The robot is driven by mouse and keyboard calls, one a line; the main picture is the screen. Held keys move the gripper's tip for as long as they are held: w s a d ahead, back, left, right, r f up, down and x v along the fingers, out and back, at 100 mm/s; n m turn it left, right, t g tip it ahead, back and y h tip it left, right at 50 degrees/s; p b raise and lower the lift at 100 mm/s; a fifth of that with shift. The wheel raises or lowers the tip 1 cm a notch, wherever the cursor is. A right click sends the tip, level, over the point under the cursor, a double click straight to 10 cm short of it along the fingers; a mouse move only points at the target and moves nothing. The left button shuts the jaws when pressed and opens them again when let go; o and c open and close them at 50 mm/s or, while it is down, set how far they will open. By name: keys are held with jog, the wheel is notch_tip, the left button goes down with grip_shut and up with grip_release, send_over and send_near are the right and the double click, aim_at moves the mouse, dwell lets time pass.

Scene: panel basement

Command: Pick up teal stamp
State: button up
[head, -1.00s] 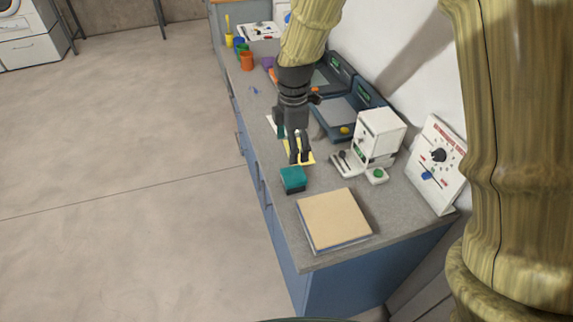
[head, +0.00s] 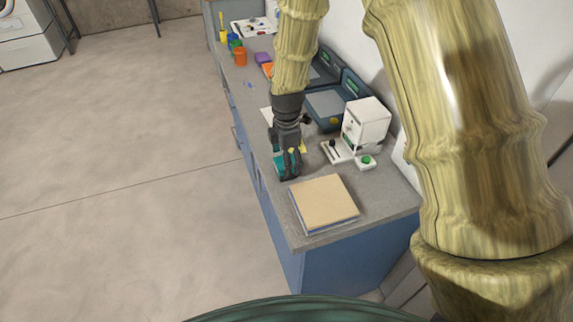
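The teal stamp (head: 277,160) sits on the grey counter near its front edge, left of the tan-topped stack. It is a small teal block with a dark base, and my gripper hides much of it. My gripper (head: 289,172) points down at the stamp, its dark fingers overlapping the stamp's right side in the picture. I cannot tell whether the fingers are around it, touching it or just in front of it, nor whether they are closed.
The tan-topped stack (head: 323,202) lies close to the right of my gripper. A white device (head: 365,124) and dark blue-grey units (head: 327,108) stand along the wall. Colored cups (head: 240,57) are at the far end. Open floor (head: 120,190) lies left of the counter (head: 386,198).

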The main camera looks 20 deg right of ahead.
jog(key=f, duration=0.1)
jog(key=w+f, duration=0.1)
jog(key=shift+f, duration=0.35)
jog(key=shift+s+r, duration=0.2)
jog(key=shift+s, duration=0.1)
jog(key=shift+w+f, duration=0.15)
jog(key=shift+w, duration=0.05)
jog(key=c, duration=0.6)
jog(key=shift+s, duration=0.1)
jog(key=c, duration=0.6)
jog(key=shift+r+b, duration=1.2)
jog(key=shift+r, duration=3.9)
